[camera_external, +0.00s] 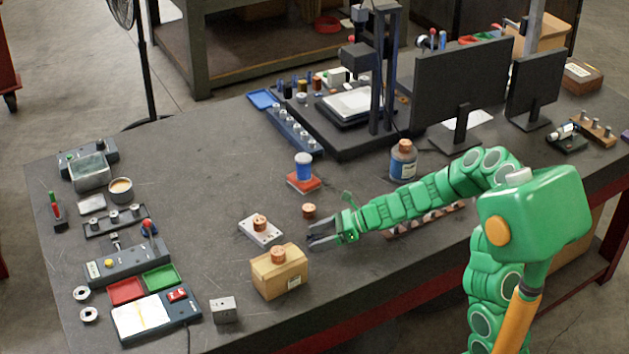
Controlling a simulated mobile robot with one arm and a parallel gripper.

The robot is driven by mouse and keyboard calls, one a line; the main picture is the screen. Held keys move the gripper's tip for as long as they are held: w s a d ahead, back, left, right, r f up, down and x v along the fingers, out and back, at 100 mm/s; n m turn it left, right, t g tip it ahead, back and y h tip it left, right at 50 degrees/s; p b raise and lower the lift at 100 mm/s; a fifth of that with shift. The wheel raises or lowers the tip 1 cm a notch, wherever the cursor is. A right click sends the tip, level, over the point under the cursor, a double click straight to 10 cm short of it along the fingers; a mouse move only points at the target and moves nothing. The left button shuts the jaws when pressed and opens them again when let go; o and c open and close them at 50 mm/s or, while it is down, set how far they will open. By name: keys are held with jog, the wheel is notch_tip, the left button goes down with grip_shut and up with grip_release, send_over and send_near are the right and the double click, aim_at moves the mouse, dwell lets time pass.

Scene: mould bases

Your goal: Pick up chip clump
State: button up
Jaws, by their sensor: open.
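Three small copper-brown round lumps are near my gripper, and I cannot tell for sure which is the chip clump. One lump (309,211) lies on the dark table just behind my gripper. A second lump (260,223) sits on a pale metal plate (250,235) left of the gripper.
A blue and white cylinder (303,165) stands on a red block (304,183) behind the gripper. A brown-capped bottle (403,161) stands behind my arm. Trays, tools and a small metal block (223,309) lie to the left. The table between is partly clear.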

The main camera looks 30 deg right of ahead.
jog(key=c, duration=1.1)
